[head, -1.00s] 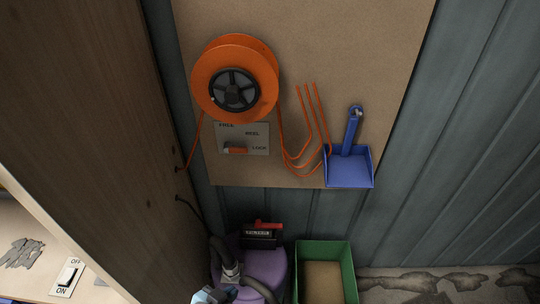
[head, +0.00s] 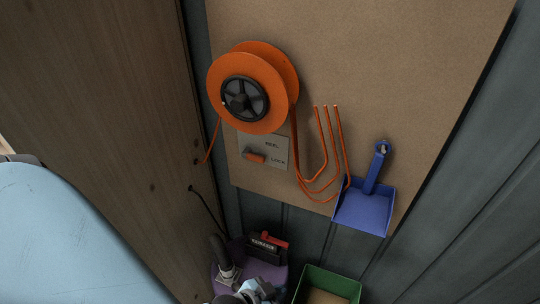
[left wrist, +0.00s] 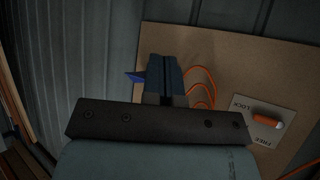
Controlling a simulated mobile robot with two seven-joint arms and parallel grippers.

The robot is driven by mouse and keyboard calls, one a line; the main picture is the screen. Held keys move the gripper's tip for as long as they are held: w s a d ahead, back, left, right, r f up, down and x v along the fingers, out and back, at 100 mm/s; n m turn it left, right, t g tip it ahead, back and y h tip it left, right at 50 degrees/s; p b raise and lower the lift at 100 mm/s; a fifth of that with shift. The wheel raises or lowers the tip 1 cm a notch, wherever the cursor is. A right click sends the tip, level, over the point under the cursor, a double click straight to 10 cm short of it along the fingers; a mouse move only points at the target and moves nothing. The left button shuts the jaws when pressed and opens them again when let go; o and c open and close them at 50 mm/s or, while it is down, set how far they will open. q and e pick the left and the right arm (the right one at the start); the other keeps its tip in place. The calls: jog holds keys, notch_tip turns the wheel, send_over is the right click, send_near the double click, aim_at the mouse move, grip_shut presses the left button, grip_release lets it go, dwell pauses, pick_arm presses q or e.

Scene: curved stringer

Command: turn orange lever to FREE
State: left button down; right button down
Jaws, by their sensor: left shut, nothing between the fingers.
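The orange lever (head: 255,157) sits on a grey label plate (head: 277,144) below the orange reel (head: 238,96). Its handle points toward the word LOCK. My left arm (head: 55,235) fills the lower left of the head view. My right gripper is not seen.
A blue dustpan (head: 362,210) hangs farther right. A wooden panel (head: 95,110) stands close on the left. Below are a purple canister (head: 270,272) and a green bin (head: 328,280).

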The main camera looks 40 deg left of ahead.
pick_arm(q)
jog(key=shift+s+a, duration=0.15)
jog(key=shift+a, duration=0.05)
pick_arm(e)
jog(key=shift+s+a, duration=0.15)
